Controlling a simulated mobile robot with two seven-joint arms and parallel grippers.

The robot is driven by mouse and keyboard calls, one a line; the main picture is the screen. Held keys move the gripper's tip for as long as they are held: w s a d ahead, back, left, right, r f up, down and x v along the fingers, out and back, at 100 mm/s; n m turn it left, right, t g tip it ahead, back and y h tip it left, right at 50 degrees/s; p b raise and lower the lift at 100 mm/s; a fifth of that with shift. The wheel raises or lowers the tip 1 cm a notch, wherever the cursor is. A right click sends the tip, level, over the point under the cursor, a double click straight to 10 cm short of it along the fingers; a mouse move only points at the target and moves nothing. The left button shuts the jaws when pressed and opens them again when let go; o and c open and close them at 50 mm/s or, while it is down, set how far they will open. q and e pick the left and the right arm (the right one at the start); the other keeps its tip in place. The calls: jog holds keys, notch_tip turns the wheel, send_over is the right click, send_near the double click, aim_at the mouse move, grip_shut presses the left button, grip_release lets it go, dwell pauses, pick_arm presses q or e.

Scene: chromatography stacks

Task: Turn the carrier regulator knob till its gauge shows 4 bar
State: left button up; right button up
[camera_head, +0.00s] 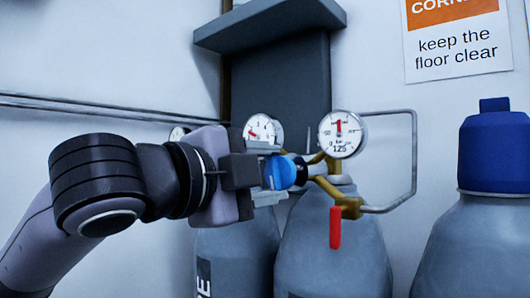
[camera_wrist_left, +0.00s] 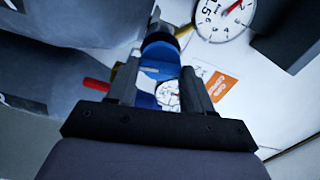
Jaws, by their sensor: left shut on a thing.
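My left gripper (camera_head: 268,173) is shut on a blue regulator knob (camera_head: 280,172) at the brass regulator body (camera_head: 326,183). The wrist view shows the blue knob (camera_wrist_left: 160,62) between the two dark fingers. A round white gauge (camera_head: 262,129) stands just above the gripper, its red needle pointing left; its numbers are too small to read surely. A second gauge (camera_head: 342,134) to the right has its red needle pointing straight up. In the wrist view a large gauge (camera_wrist_left: 224,16) is cut by the top edge. My right gripper is not seen.
Grey cylinders (camera_head: 332,250) stand below and behind the regulator. A red-handled valve (camera_head: 335,228) hangs at its right, with a bent grey pipe (camera_head: 414,160) beside it. A blue-capped bottle (camera_head: 495,150) is at far right. A dark shelf bracket (camera_head: 275,70) is behind.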

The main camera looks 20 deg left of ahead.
pick_arm(q)
jog(key=shift+r+m+p, duration=0.15)
jog(key=shift+m+p, duration=0.55)
jog(key=shift+m, duration=0.3)
jog(key=m+p, duration=0.3)
jog(key=m, duration=0.1)
jog(key=shift+f+m+p, duration=0.3)
jog(key=shift+m+p, duration=0.5)
jog(key=shift+m, duration=0.2)
jog(key=o, duration=1)
jog(key=shift+o, duration=0.2)
